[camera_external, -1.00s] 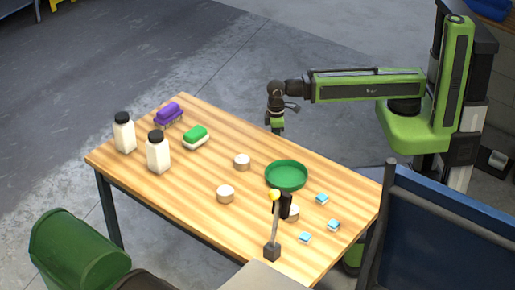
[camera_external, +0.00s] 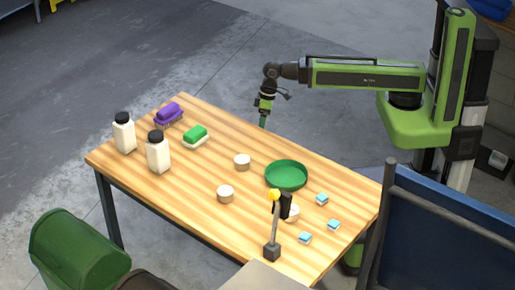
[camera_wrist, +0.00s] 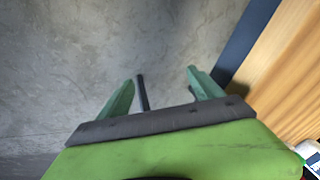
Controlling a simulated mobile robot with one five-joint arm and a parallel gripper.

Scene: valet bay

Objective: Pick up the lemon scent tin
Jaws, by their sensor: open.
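Three round pale tins stand on the wooden table: one near the middle (camera_external: 242,161), one nearer the front (camera_external: 225,194), and one (camera_external: 291,213) partly hidden behind a small post. Their labels cannot be read, so I cannot tell which is the lemon scent tin. My gripper (camera_external: 263,124) is at the table's far edge, pointing down, apart from all the tins. In the wrist view my gripper (camera_wrist: 161,80) has its fingers spread with nothing held, over the grey floor beside the table edge.
A green round tray (camera_external: 286,185) lies on the wooden table (camera_external: 190,230). Two white bottles (camera_external: 158,155), a purple brush (camera_external: 168,113) and a green-topped block (camera_external: 195,136) are at left. Small blue blocks (camera_external: 333,225) and a post with a yellow top (camera_external: 273,232) are at right front.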

